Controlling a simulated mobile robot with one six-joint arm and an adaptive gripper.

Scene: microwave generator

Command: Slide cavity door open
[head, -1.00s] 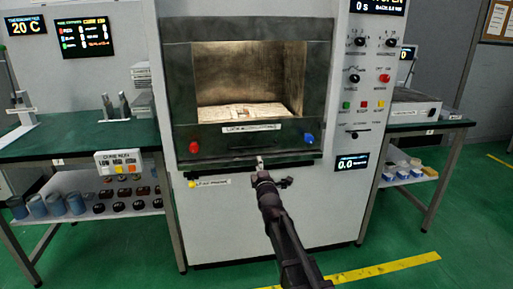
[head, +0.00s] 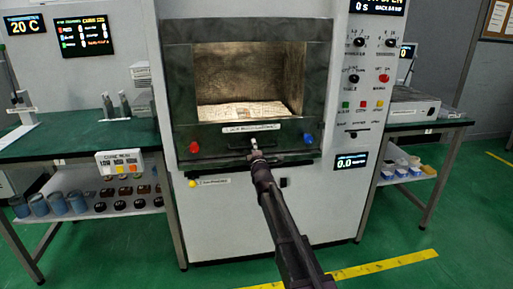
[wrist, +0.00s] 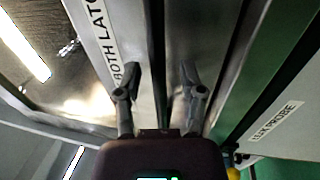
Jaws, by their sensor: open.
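The cavity (head: 248,75) shows as a lit metal chamber in a dark frame on the white cabinet. I cannot tell whether a clear pane covers it. The dark front panel (head: 215,142) below the window carries a white label (head: 262,127), a red knob (head: 194,147) and a blue knob (head: 307,140). A thin dark handle bar (head: 285,149) crosses its lower middle. My gripper (head: 255,148) is at this bar, its fingers apart. In the wrist view my open gripper (wrist: 161,82) points at the metal panel edge; contact with the bar is unclear.
A green bench (head: 80,140) stands left, with cans and dark pucks on its shelf. Another bench (head: 425,122) is at right. Switches and coloured buttons (head: 364,105) line the cabinet's right side. The floor in front is clear, with yellow tape (head: 385,264).

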